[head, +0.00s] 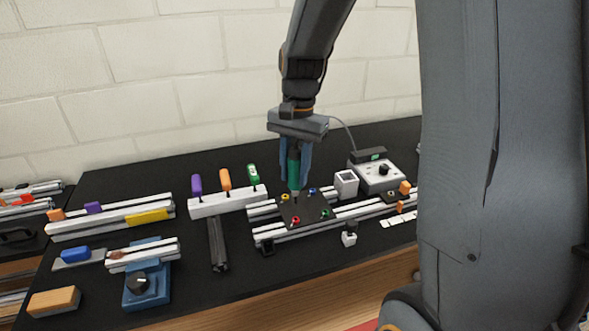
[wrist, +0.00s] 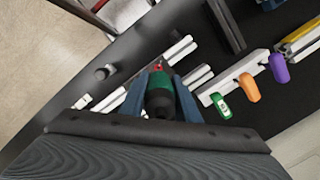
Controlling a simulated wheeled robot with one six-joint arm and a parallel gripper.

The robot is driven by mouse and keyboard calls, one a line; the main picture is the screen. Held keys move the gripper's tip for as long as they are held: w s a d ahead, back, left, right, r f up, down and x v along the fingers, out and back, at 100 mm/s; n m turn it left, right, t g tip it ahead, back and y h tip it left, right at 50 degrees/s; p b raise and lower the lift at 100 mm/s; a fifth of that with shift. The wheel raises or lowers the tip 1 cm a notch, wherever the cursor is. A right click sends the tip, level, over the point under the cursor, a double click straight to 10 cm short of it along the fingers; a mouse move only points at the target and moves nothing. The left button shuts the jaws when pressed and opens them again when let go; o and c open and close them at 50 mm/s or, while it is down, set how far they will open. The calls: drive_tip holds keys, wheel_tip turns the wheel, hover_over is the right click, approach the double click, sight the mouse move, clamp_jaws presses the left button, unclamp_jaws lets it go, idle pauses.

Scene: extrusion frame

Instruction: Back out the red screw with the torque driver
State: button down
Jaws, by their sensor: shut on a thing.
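My gripper (head: 295,178) is shut on the green torque driver (head: 293,171), which hangs upright with its tip down over the dark plate (head: 308,209). The driver also shows between the fingers in the wrist view (wrist: 159,99). The red screw (head: 296,220) is at the plate's near left corner. In the head view the driver's tip appears behind it, apart from it. In the wrist view a red spot, likely the red screw (wrist: 158,67), shows just beyond the driver, whose tip is hidden there. Yellow (head: 285,197), blue (head: 312,190) and green (head: 325,213) screws mark the other corners.
The plate lies across aluminium rails (head: 265,233). A white rack (head: 207,206) with purple, orange and green handles stands to the left. A white box with a knob (head: 377,178) and a white open cube (head: 346,183) stand to the right. A blue fixture (head: 147,287) is front left.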

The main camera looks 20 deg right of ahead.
sight(295, 183)
drive_tip(key=shift+r+p, duration=0.1)
drive_tip(key=shift+p, duration=0.25)
drive_tip(key=shift+f+b, duration=1.15)
drive_tip(key=shift+f, duration=1.8)
drive_tip(key=shift+f, duration=0.6)
drive_tip(key=shift+s+f+p, duration=0.15)
drive_tip(key=shift+s+p, duration=0.1)
drive_tip(key=shift+p, duration=0.3)
idle(0.7)
drive_tip(key=shift+w+r+p, duration=0.1)
drive_tip(key=shift+r+p, duration=0.45)
drive_tip(key=shift+r, duration=0.45)
drive_tip(key=shift+w+r, duration=0.1)
drive_tip(key=shift+r, duration=0.55)
drive_tip(key=shift+r, duration=0.15)
drive_tip(key=shift+r, duration=1.4)
